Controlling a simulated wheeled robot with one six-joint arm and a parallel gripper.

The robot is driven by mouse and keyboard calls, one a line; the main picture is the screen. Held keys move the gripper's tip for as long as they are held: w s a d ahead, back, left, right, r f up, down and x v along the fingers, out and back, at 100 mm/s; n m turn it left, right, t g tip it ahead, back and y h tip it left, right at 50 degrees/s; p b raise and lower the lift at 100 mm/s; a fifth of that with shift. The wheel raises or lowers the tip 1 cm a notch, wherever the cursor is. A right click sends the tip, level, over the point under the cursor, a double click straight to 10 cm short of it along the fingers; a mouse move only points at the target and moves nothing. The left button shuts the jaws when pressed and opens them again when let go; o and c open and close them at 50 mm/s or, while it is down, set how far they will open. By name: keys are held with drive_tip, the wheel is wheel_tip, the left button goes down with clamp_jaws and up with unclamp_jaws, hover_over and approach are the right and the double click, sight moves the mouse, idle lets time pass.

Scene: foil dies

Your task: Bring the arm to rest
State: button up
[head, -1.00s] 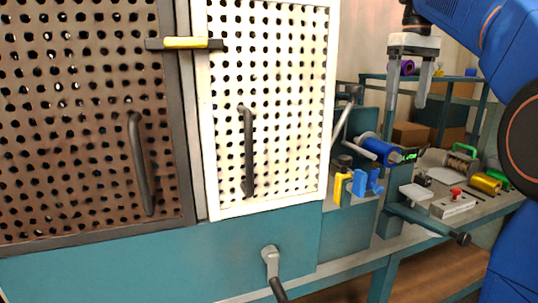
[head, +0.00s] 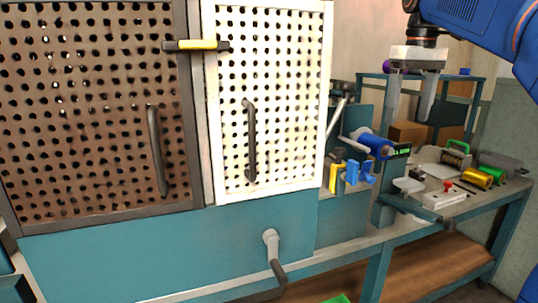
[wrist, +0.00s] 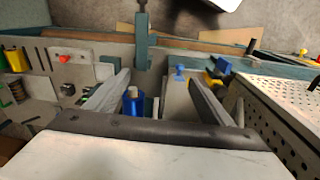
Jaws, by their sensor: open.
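My gripper (head: 408,108) hangs from my blue arm at the upper right of the head view, fingers pointing down. Its two grey fingers are apart with nothing between them in the head view. In the wrist view my gripper (wrist: 160,85) shows both fingers spread, with a blue roll (wrist: 134,104) seen beyond and between them. The gripper is above and in front of the bench area and appears to touch nothing.
A machine with a brown perforated door (head: 90,110) and a white perforated door (head: 268,100) fills the left. A blue roll (head: 372,144) and blue and yellow clamps (head: 350,175) sit beside it. A teal bench (head: 460,205) at right holds a gold roll (head: 477,178) and other items.

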drive_tip(key=s+a+f+m+t, duration=0.1)
drive_tip(key=s+f, duration=0.7)
drive_tip(key=f, duration=0.4)
drive_tip(key=s+a+f+m+t, duration=0.1)
drive_tip(key=s+a+f, duration=0.1)
drive_tip(key=s+f, duration=0.7)
drive_tip(key=s+a+f+m+t, duration=0.1)
drive_tip(key=s+f+t, duration=0.1)
drive_tip(key=s+f, duration=0.6)
wheel_tip(320, 180, down, 7)
drive_tip(key=shift+s+a, duration=0.3)
drive_tip(key=shift+a, duration=0.05)
